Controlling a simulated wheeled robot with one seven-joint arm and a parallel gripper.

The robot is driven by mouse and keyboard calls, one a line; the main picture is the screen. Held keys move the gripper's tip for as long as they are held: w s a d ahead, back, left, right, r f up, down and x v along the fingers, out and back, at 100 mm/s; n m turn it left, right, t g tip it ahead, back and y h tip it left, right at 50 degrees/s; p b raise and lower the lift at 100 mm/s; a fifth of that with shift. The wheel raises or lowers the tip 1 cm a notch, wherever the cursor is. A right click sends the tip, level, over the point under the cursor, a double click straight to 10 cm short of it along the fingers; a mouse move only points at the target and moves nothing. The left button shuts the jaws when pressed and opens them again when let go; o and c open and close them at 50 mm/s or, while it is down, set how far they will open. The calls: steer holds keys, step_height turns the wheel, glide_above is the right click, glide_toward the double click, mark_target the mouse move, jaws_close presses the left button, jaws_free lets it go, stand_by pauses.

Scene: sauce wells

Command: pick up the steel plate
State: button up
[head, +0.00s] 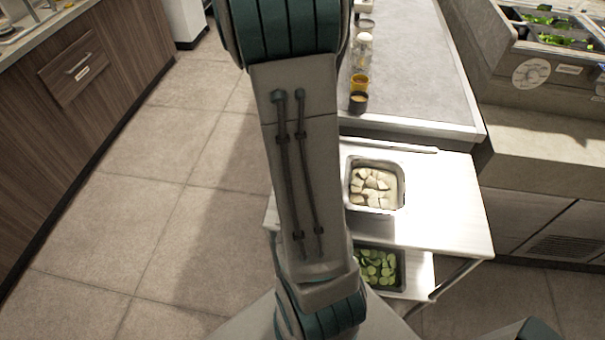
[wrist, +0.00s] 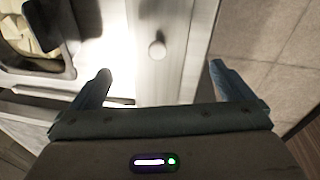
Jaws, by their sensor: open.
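My gripper (wrist: 159,68) is open in the wrist view, with its two dark fingers wide apart and nothing between them. It is over a pale, brightly lit metal surface (wrist: 184,82), beside a steel pan of pale chunks (wrist: 68,72). I cannot make out a separate steel plate in either view. My arm covers the left part of the steel stand in the head view and hides the gripper there.
In the head view the steel stand (head: 450,205) holds the pan of chunks (head: 383,209), with green slices (head: 378,265) in a pan below. Small jars, including a dark cup (head: 358,103), line the counter's (head: 415,60) left edge. The tiled floor (head: 130,240) at left is clear.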

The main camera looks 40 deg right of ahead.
steer(key=shift+s+d+f, duration=0.15)
steer(key=shift+f, duration=0.95)
steer(key=shift+s+d+f, duration=0.1)
steer(key=shift+d+f, duration=0.1)
steer(key=shift+f, duration=0.9)
steer(key=shift+s+d+f, duration=0.15)
steer(key=shift+f, duration=0.95)
steer(key=c, duration=1.6)
steer(key=shift+r, duration=0.15)
step_height(320, 180, up, 10)
steer(key=shift+f, duration=0.1)
